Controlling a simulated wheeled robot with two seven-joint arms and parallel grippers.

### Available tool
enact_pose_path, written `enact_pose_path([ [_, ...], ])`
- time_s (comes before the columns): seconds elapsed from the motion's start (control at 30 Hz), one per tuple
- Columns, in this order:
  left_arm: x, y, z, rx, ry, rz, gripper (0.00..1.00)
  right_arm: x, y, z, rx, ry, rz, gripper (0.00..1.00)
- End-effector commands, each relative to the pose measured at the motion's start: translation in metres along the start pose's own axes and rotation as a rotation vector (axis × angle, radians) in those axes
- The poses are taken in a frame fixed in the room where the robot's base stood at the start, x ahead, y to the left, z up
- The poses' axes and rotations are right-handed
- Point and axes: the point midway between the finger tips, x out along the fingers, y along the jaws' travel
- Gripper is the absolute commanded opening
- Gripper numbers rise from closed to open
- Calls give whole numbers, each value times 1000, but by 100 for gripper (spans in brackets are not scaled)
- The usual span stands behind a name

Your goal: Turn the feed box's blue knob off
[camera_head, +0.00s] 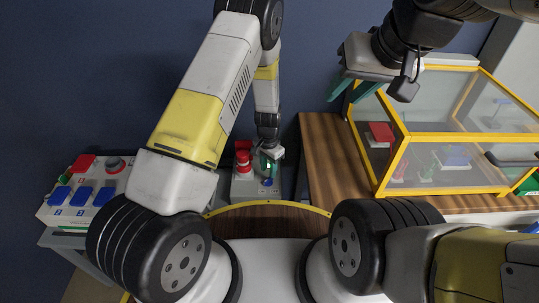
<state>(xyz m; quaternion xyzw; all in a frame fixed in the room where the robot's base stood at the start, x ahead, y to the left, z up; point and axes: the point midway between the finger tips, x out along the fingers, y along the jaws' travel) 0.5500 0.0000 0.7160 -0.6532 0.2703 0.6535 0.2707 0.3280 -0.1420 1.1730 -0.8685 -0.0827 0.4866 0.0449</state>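The feed box appears to be the small light grey box (243,190) at the middle, by the wall. It bears a red knob or button (243,160) on its left and a small blue knob (268,182) on its right. My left gripper (267,165) points down over the right part of this box, its teal fingers close to the blue knob. I cannot tell whether they touch it or how far they are apart. My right gripper (354,88) is open and empty at the upper right, in front of the wall, well away from the box.
A grey panel (62,213) with red and blue switches stands at the left, partly behind my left arm. A clear case with a yellow frame (393,165) stands on a wooden table (325,150) at the right, with red, green and blue items inside.

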Motion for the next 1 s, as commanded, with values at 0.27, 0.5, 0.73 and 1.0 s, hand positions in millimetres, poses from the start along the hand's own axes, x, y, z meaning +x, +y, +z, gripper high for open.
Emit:
enact_pose_path([
  [0.27,42,0,0,0,-1,1,33,0,0,0,0,0,0,36],
  [0.5,52,0,0,1,1,0,33,0,0,0,0,0,0,36],
  [0.73,52,0,0,0,1,0,21,0,0,0,0,0,0,36],
  [1.0,52,0,0,0,1,0,0,0,0,0,0,0,0,36],
])
